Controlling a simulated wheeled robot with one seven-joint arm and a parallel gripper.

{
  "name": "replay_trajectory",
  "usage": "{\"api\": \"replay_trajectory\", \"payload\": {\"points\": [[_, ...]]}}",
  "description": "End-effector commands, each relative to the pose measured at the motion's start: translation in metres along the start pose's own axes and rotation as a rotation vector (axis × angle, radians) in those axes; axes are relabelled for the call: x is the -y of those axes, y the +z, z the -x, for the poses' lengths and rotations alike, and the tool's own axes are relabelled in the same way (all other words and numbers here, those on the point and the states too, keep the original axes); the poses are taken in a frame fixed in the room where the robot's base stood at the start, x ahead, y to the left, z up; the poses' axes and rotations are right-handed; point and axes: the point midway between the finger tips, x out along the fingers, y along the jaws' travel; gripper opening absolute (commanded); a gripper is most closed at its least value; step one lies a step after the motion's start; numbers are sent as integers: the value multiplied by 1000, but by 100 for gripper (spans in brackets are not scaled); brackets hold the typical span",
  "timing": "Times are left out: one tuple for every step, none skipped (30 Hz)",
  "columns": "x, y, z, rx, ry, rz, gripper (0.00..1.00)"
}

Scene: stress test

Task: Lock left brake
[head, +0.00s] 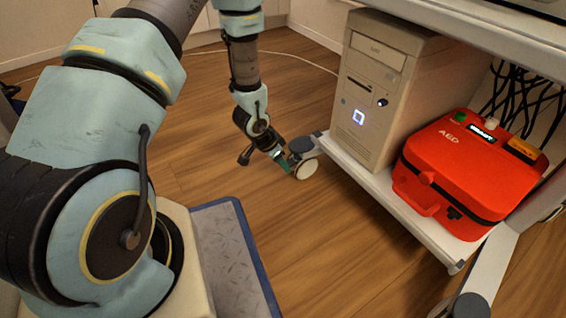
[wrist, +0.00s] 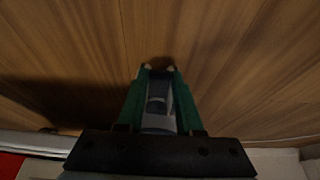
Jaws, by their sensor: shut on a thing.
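The left caster wheel (head: 307,169) of the cart sits on the wooden floor at the cart's near left corner. Its grey housing (head: 301,146) is above the wheel. My gripper (head: 286,164) reaches down to the left side of this caster. In the wrist view, my gripper's green fingers (wrist: 157,78) stand on both sides of a grey caster part (wrist: 157,107), shut on it. This part looks like the brake lever, but the picture is dark. I cannot tell whether the brake is up or down.
The cart's white lower shelf (head: 375,185) carries a beige computer tower (head: 375,95) and a red AED case (head: 455,180). Another caster (head: 468,306) is at the bottom right. Black cables hang behind the case.

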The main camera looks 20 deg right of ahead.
Motion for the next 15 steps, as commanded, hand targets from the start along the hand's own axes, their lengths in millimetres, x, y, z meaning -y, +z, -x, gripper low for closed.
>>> {"api": "replay_trajectory", "payload": {"points": [[0,4,-2,-28,0,5,0],[0,4,-3,-46,1,5,0],[0,5,-4,-70,1,4,0],[0,5,-4,-87,1,4,0],[0,5,-5,-103,0,5,0],[0,5,-6,-122,0,4,0],[0,6,-7,-135,1,3,0],[0,6,-7,-147,1,4,0],[0,6,-7,-162,0,3,0],[0,6,-8,-170,0,3,0],[0,6,-8,-179,0,3,0],[0,6,-8,-188,0,2,0],[0,6,-9,-194,1,2,0],[0,6,-9,-198,1,2,0],[0,6,-9,-204,1,2,0]]}}
